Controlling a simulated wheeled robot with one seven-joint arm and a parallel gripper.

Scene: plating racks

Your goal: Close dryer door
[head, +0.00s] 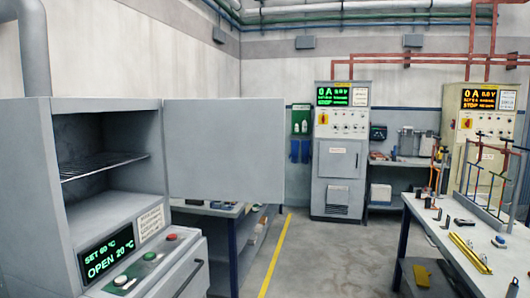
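The dryer (92,212) is a grey cabinet at the left of the head view. Its door (225,150) is a flat grey panel, hinged at the right edge of the opening and swung out to the right, standing wide open. The chamber shows a wire shelf (100,166) with nothing seen on it. The display (107,254) reads "SET 60 °C" and "OPEN 20 °C". My gripper is not in view.
A workbench (430,205) with loose tools and a rack stands at the right. Another bench is partly hidden behind the door. The floor (310,262) between is clear, with a yellow line.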

